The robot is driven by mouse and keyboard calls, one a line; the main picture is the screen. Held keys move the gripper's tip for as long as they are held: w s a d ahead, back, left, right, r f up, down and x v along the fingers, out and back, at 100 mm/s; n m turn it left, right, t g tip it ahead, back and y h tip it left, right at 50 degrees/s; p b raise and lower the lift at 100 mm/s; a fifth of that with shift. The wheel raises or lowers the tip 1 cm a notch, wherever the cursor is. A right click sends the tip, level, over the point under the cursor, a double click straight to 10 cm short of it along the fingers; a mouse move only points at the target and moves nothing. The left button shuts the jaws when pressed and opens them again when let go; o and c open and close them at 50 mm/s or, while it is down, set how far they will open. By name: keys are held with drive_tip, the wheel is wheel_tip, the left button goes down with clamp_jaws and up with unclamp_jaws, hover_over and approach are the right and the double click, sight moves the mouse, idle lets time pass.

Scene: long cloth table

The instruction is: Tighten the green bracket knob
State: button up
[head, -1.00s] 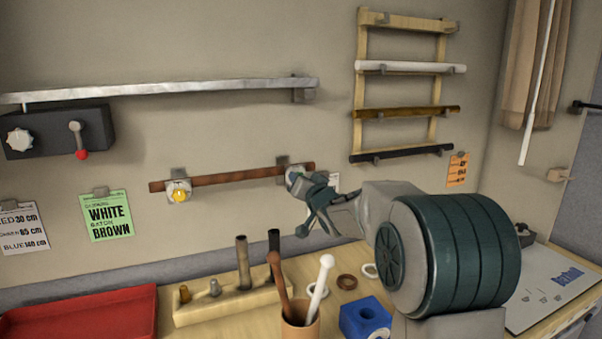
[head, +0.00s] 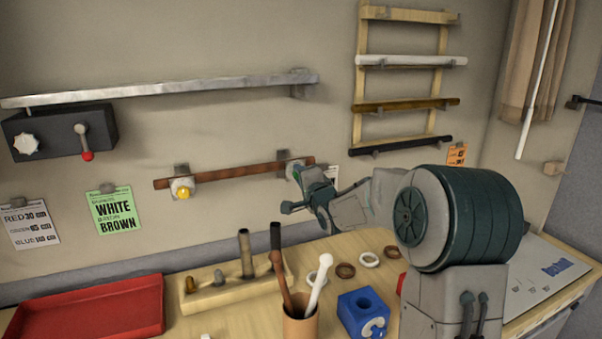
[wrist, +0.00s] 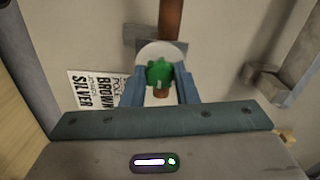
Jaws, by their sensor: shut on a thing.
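The green knob (wrist: 159,73) sits on a round white plate of the right wall bracket (wrist: 140,38) in the wrist view. My gripper (wrist: 161,76) has one blue-grey finger on each side of the knob and is shut on it. In the head view my gripper (head: 302,183) is at the right end of the brown rod (head: 235,175), and it mostly hides the knob and the bracket (head: 288,163). The left bracket with a yellow knob (head: 183,193) holds the rod's other end.
A silver rail (head: 170,88) runs above, with a dark control box (head: 58,133) at its left. A rod rack (head: 361,82) hangs at right. Below, the table bears a red tray (head: 95,310), a wooden peg block (head: 222,296), a rod cup (head: 300,328) and a blue block (head: 358,310).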

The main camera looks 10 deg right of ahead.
drive_tip(key=shift+m, duration=0.6)
drive_tip(key=shift+m+p, duration=0.3)
drive_tip(key=o, duration=1)
drive_tip(key=s+d+b, duration=0.1)
drive_tip(key=s+d, duration=0.1)
drive_tip(key=s, duration=1.1)
drive_tip(key=shift+s+d+b, duration=0.3)
drive_tip(key=shift+b, duration=0.1)
